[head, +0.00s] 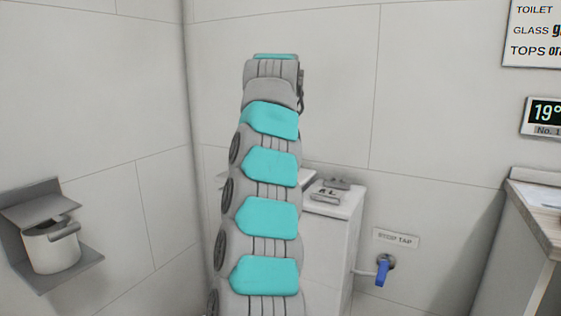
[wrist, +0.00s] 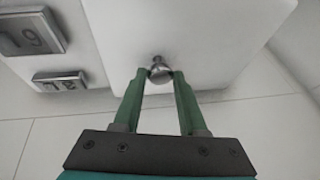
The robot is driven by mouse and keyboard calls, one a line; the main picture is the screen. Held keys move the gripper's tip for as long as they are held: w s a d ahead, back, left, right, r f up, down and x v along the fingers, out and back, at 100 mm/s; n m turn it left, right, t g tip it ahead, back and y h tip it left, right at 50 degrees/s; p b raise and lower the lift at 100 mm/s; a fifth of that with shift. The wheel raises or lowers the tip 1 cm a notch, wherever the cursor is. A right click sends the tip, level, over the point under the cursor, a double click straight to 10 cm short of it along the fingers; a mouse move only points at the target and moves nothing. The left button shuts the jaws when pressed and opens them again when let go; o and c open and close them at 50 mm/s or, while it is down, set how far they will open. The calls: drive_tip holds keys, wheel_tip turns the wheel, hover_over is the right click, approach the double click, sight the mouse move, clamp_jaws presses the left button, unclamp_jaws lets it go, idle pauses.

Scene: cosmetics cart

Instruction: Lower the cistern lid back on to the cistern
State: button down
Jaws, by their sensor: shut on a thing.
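My gripper (wrist: 160,77) is shut on a round metal knob (wrist: 157,64) on a white slab, the cistern lid (wrist: 215,35). In the head view my arm hides the gripper and most of the lid; a pale edge (head: 311,176) that looks like the lid shows just right of the arm. The white cistern (head: 335,235) stands behind and right of my arm. I cannot tell the gap between lid and cistern.
A blue-handled tap (head: 382,270) sticks out of the wall right of the cistern. A grey wall holder with a white roll (head: 52,250) is at the left. A wood-edged counter (head: 535,215) stands at the right. Tiled walls close the corner behind.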

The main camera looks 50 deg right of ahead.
drive_tip(key=shift+f+b, duration=1.05)
drive_tip(key=shift+b, duration=0.05)
idle(0.8)
drive_tip(key=shift+c, duration=1.9)
unclamp_jaws()
drive_tip(key=p+v, duration=0.4)
drive_tip(key=v, duration=0.3)
drive_tip(key=shift+s+a+r, duration=0.15)
drive_tip(key=shift+r, duration=0.2)
drive_tip(key=shift+a+f, duration=0.1)
